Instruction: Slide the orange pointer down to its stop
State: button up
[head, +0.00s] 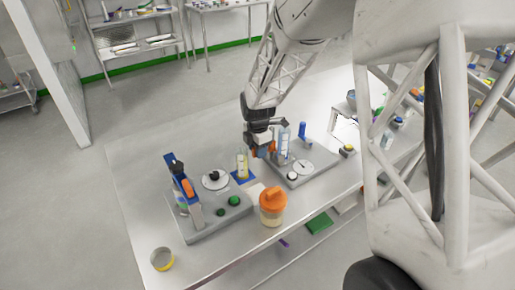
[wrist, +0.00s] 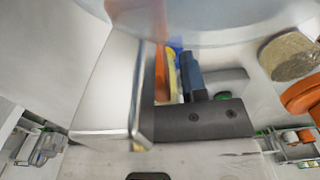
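My gripper (head: 262,151) is to the right of the pointer, above the bench beside a clear bottle, and well apart from the pointer.
The left grey base (head: 215,222) carries a white dial and green knobs. A yellow-filled vial (head: 242,164) and an orange-lidded jar (head: 272,207) stand between it and the right grey base (head: 317,171). The bench's left side is clear.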

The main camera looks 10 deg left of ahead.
dwell(0.3)
jog(key=shift+r, duration=3.9)
jog(key=shift+r, duration=0.15)
jog(key=c, duration=0.7)
notch_tip(320, 180, up, 3)
jog(key=m, duration=0.5)
jog(key=shift+f, duration=0.2)
grip_shut()
notch_tip(320, 180, up, 7)
jog(key=m, duration=1.3)
jog(key=shift+s+a, duration=0.1)
